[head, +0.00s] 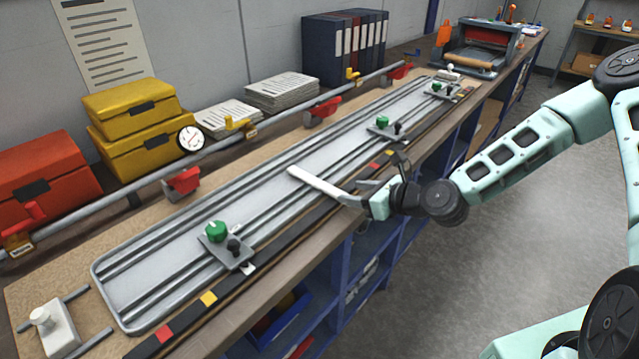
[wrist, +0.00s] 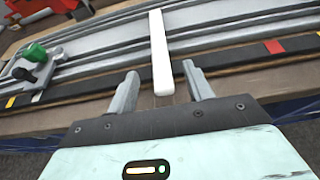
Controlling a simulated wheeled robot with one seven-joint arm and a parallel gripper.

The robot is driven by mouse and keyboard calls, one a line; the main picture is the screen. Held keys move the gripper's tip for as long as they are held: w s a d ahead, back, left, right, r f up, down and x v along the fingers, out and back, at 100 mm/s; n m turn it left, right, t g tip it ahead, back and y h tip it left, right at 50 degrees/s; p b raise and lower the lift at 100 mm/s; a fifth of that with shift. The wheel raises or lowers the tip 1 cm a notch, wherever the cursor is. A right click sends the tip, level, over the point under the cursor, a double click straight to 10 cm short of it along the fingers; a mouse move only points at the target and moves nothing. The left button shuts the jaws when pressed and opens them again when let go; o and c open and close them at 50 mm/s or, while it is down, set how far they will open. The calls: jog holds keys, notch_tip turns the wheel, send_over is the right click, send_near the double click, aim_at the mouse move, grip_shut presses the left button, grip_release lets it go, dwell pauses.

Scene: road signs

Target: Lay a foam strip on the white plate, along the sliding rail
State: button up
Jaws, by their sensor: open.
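A white foam strip (head: 322,186) lies crosswise over the rails of the long pale plate (head: 160,262). Its near end reaches past the plate's front edge. Whether it touches the plate along its length is unclear. My gripper (head: 358,195) is at the near end. In the wrist view, the fingers of my gripper (wrist: 160,85) are open on either side of the strip (wrist: 158,50), with a gap on both sides. Metal sliding rails (head: 180,275) run lengthwise along the plate.
Carriages with green knobs (head: 216,231) (head: 382,123) sit on the plate's front rails. A dark bar with coloured marks (head: 208,298) runs along the bench front. Behind the plate, a long pipe (head: 262,125) carries red and yellow clamps. Yellow boxes (head: 135,125) stand further back.

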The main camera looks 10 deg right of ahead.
aim_at(331, 188)
jog(key=shift+p+x, duration=0.95)
jog(key=shift+x, duration=2.45)
jog(key=shift+r, duration=0.1)
jog(key=shift+c, duration=0.3)
grip_shut()
